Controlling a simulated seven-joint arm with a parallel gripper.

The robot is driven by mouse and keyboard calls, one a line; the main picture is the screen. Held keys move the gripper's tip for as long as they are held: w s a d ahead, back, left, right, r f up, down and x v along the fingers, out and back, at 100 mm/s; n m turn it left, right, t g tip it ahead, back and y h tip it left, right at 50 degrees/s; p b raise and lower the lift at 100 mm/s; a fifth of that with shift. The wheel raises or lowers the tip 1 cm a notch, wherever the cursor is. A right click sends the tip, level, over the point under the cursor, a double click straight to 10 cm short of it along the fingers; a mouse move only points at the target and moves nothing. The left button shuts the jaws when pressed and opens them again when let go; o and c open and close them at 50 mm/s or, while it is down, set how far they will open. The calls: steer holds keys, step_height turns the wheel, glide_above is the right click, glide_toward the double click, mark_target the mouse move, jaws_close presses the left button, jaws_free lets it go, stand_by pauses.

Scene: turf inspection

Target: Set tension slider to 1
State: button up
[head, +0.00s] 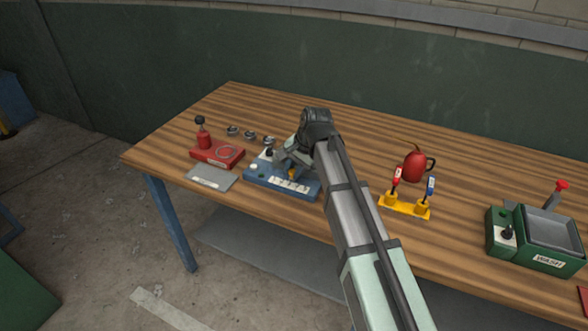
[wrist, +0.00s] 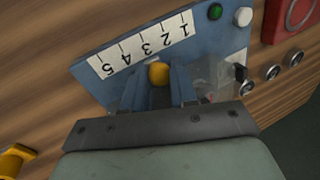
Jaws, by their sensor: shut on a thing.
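The blue tension unit (head: 256,178) sits near the table's front edge, left of my arm in the head view. Its white scale strip (wrist: 140,45) runs from 1 to 5 and appears upside down in the wrist view, with 5 at the left and 1 at the right. The yellow slider knob (wrist: 159,72) lies below the strip, roughly in line with the 3. My gripper (wrist: 160,88) is shut on the knob, one finger on each side. The fingers hide the slot and the knob's lower part. The knob also shows in the head view (head: 292,173).
The unit has a green button (wrist: 215,11) and a white button (wrist: 242,16). A red device (head: 217,152), grey plate (head: 210,177) and several small round metal parts (head: 250,135) are to the left. A yellow stand (head: 405,207), red jug (head: 413,167) and green wash station (head: 540,240) are to the right.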

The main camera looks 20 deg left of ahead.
jaws_close()
steer(key=a, duration=0.5)
steer(key=shift+a, duration=0.35)
steer(key=o, duration=0.7)
jaws_free()
steer(key=v, duration=1.3)
steer(key=shift+d+r, duration=0.1)
steer(key=shift+r, duration=0.3)
